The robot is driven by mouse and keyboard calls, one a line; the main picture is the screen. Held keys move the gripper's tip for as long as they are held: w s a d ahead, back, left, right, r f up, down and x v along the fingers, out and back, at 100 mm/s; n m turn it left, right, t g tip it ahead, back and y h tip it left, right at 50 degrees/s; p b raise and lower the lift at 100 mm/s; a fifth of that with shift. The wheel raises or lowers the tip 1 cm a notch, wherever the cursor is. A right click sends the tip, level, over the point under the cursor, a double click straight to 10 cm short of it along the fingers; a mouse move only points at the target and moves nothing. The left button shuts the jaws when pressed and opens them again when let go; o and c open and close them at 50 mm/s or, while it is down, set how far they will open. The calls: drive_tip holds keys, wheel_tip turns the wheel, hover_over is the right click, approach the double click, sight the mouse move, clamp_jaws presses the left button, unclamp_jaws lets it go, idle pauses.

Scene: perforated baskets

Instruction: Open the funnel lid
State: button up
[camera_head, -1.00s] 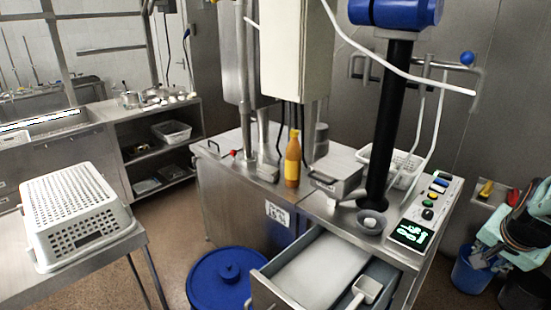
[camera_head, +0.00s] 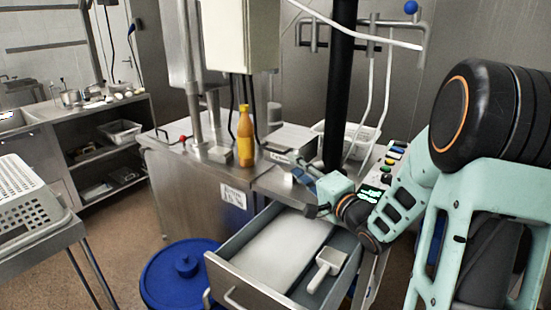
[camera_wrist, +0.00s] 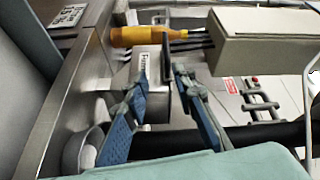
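A metal box with a flat top (camera_head: 292,136), which seems to be the funnel with its lid, stands on the steel counter behind the open drawer. The top looks shut. My gripper (camera_head: 288,160) is at its near side and partly hides it. In the wrist view the box (camera_wrist: 152,90) lies straight ahead, with a white label on it. My gripper's two blue fingers (camera_wrist: 162,67) are spread there with a gap between the tips. They look empty, and I cannot tell whether they touch the box. The lid's handle is not clear.
A yellow-orange bottle (camera_head: 245,135) stands just left of the box. The drawer (camera_head: 225,262) is pulled out below my gripper, with a white scoop (camera_head: 325,268) in it. A black column (camera_head: 340,90) rises behind. A blue bin (camera_head: 185,275) stands on the floor at left.

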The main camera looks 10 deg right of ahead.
sight(271, 150)
drive_tip(key=shift+y, duration=0.6)
drive_tip(key=x, duration=0.3)
drive_tip(key=a+x, duration=0.1)
drive_tip(key=x, duration=0.7)
drive_tip(key=shift+s+a+r, duration=0.25)
drive_tip(key=shift+s+r, duration=0.05)
drive_tip(key=shift+r, duration=0.05)
clamp_jaws()
